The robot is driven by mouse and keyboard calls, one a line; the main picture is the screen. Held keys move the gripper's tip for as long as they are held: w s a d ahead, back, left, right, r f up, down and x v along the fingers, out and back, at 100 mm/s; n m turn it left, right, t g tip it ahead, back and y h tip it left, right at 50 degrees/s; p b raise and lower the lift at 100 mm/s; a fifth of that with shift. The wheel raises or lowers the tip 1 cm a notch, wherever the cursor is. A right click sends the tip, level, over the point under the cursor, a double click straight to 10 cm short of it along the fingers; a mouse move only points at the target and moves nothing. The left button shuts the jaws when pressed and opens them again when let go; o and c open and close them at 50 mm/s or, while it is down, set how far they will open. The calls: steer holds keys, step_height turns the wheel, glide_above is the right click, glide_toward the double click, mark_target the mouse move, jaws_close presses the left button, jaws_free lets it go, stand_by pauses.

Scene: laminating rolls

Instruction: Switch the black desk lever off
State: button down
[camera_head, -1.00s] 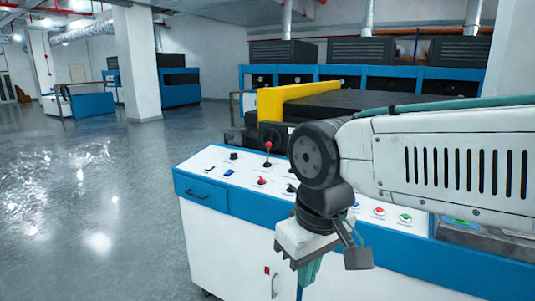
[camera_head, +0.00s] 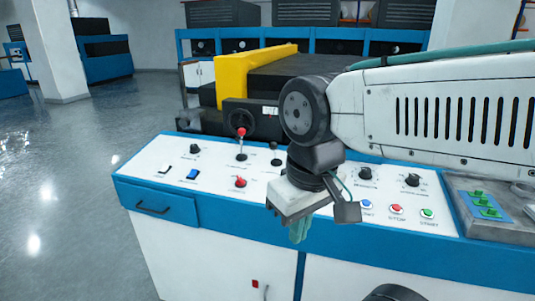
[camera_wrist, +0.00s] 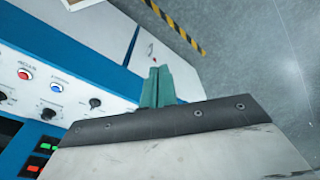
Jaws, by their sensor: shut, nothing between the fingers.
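The desk (camera_head: 160,165) has a white sloping top with blue edges. A small black lever (camera_head: 275,148) stands upright on it, left of my arm. A taller lever with a red tip (camera_head: 241,142) stands to its left. My gripper (camera_head: 300,232) hangs in front of the desk's front edge, to the right of and nearer than the black lever. Its teal fingers are shut and empty, and they show in the wrist view too (camera_wrist: 157,84). The wrist view shows no lever clearly.
Black knobs (camera_head: 365,174), a red button (camera_head: 397,209) and a green button (camera_head: 428,212) are on the desk's right part. A blue switch (camera_head: 192,174) and a red knob (camera_head: 240,182) are on its left. A yellow-sided machine (camera_head: 235,75) stands behind. Open floor lies left.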

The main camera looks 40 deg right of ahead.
mark_target(272, 148)
steer(key=w+d+f+m+g+h, duration=0.25)
steer(key=w+d+g+h, duration=0.35)
steer(key=w+d+h, duration=0.55)
steer(key=w+a+f+n+t+h, duration=0.2)
steer(key=w+f+n+t+h, duration=0.1)
steer(key=w+t, duration=0.4)
steer(key=w+a+f+n+t+h, duration=0.3)
steer(key=w+f+n+t+h, duration=0.1)
steer(key=w+t, duration=0.4)
steer(key=shift+w+f+n, duration=0.35)
steer(key=shift+w+f, duration=0.45)
steer(key=shift+w, duration=0.2)
steer(key=x, duration=1.4)
steer(key=shift+s+r, duration=0.1)
steer(key=shift+r, duration=0.15)
